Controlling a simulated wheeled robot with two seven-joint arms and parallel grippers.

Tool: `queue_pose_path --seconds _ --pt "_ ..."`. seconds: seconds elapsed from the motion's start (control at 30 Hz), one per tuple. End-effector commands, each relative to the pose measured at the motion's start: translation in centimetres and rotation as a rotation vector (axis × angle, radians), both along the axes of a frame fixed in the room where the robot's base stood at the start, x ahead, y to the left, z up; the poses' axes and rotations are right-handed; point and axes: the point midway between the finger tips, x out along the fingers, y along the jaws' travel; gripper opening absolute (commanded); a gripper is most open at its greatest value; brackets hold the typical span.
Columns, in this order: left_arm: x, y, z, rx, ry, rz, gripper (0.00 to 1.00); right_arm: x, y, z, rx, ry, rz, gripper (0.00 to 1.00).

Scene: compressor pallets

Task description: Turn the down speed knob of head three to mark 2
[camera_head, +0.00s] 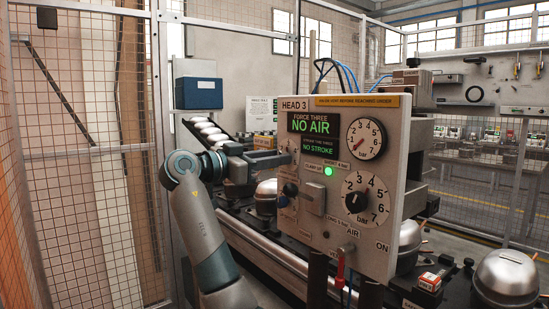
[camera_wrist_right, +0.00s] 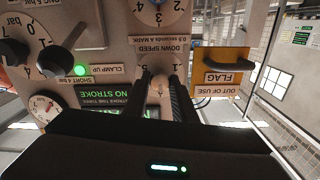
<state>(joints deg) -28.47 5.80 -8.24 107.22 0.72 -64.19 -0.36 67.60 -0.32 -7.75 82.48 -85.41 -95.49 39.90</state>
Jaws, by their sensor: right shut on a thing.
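The head three panel (camera_head: 375,250) is a light grey box with gauges, displays and knobs. In the right wrist view the down speed knob (camera_wrist_right: 159,88) is under the upside-down DOWN SPEED label (camera_wrist_right: 160,47). My right gripper (camera_wrist_right: 165,85) is shut on this knob, one dark finger on each side. Marks 1 and 5 show beside the fingers; mark 2 and the knob's pointer cannot be made out. In the head view my right gripper (camera_head: 280,159) is at the panel's left edge, where the knob is not clear. My left gripper is not seen.
A yellow OUT OF USE flag plate (camera_wrist_right: 222,75) with a dark handle is close beside the fingers. A black bar-dial knob (camera_head: 357,202), a lever (camera_head: 313,198) and a red-handled air valve (camera_head: 341,266) are on the panel. Wire mesh fencing (camera_head: 85,120) stands at left.

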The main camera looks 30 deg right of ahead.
Motion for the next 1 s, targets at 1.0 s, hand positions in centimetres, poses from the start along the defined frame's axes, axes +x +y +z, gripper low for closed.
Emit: queue_pose_path --seconds 1.0 --pt "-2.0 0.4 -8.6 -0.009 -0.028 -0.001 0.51 0.0 0.1 0.2 -0.066 0.828 0.002 0.02"
